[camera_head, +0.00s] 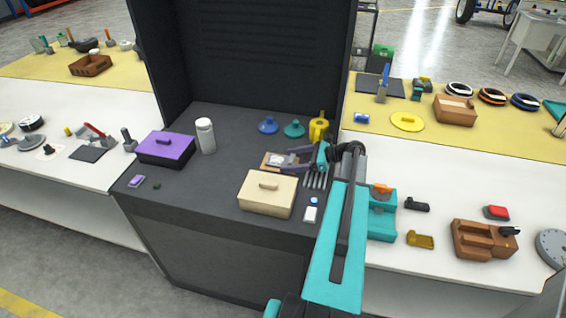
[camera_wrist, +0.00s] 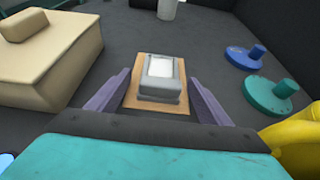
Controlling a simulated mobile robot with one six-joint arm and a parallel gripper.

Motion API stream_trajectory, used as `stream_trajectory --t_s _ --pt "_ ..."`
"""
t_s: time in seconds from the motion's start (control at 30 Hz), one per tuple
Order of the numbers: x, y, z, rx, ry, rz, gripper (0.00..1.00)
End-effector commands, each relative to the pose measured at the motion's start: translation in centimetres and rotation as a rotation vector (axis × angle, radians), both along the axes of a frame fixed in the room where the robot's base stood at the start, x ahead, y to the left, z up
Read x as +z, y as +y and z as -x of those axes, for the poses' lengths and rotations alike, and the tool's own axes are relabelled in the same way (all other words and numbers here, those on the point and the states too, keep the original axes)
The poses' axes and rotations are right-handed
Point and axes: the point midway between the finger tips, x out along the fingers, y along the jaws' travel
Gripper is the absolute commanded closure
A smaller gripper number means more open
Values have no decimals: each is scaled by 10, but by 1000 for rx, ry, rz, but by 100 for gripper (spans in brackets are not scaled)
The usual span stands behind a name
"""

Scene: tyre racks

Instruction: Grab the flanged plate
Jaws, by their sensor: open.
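A grey block with a pale top on a flat tan-brown base, which may be the flanged plate (camera_wrist: 160,78), lies on the dark grey bench top. It also shows in the head view (camera_head: 271,161), partly covered by my gripper. My gripper (camera_wrist: 160,84) is open, with one purple finger on each side of the piece. Nothing is clamped, and I cannot tell whether the fingers touch it. A blue disc with a knob (camera_head: 268,126) and a teal disc with a knob (camera_head: 294,130) stand behind my gripper; both show on the right in the wrist view.
A cream lidded box (camera_head: 267,196) stands close in front of my gripper. A yellow object (camera_head: 318,128) is near my wrist. A purple box (camera_head: 166,147) and a white cylinder (camera_head: 206,136) stand to the left. A dark panel rises behind. The bench middle is free.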

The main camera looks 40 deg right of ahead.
Motion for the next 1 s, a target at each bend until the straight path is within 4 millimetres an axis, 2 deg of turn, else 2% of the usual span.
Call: stream_trajectory --t_s 0.13,0.17,0.4,0.5,0.77,1.0 --pt "0 0 0 0 0 0 27" --pt "0 0 0 0 0 0 31" --pt "0 0 0 1 0 0 71" --pt "1 0 0 1 -1 -1 85" --pt "2 1 -1 1 -1 0 85" --pt "12 1 0 1 -1 0 85"
